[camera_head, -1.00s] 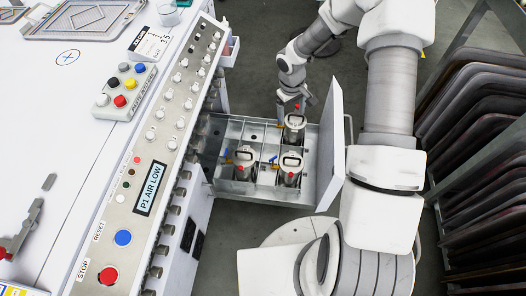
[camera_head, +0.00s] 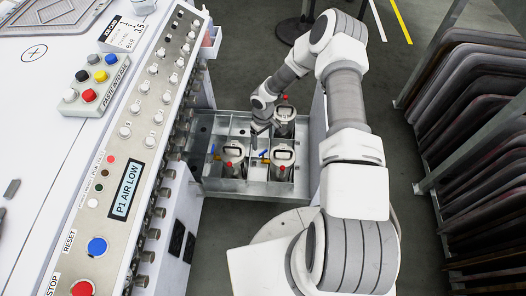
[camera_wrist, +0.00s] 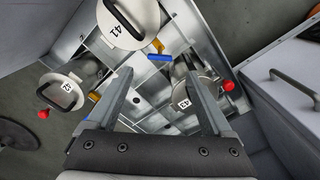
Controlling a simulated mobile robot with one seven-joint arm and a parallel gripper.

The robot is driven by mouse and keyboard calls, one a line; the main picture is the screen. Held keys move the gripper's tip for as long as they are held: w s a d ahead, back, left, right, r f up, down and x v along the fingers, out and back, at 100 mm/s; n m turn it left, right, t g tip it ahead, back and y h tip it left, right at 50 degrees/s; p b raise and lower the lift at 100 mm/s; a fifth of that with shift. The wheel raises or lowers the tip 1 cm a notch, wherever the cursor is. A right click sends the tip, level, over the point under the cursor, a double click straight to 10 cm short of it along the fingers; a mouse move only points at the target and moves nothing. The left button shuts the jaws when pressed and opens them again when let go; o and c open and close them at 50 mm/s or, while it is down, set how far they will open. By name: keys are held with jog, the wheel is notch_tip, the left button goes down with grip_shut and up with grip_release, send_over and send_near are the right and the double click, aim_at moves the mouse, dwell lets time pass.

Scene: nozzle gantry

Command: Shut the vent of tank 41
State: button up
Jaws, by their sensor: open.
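Tank 41 (camera_wrist: 137,18), pale-lidded with a black handle, is at the top of the wrist view. By placement it is the front right tank (camera_head: 283,158) in the head view; labels are unreadable there. A blue lever (camera_wrist: 158,57) with a yellow fitting (camera_wrist: 157,45) is beside tank 41, on the side towards tank 43; it also shows in the head view (camera_head: 263,153). My gripper (camera_wrist: 157,74) is open and empty above the drawer. The lever appears between and beyond its fingertips. Contact cannot be told.
Tank 42 (camera_wrist: 62,93) is left and tank 43 (camera_wrist: 190,78) right in the wrist view. Red knobs (camera_wrist: 43,114) stand out beside them. Metal dividers split the drawer (camera_head: 237,123). The control console (camera_head: 125,150) borders it on the left. A rack of dark panels (camera_head: 480,130) stands right.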

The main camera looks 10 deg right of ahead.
aim_at(263, 152)
notch_tip(263, 152, down, 7)
jog(key=shift+f+b, duration=0.1)
jog(key=shift+b, duration=0.75)
grip_shut()
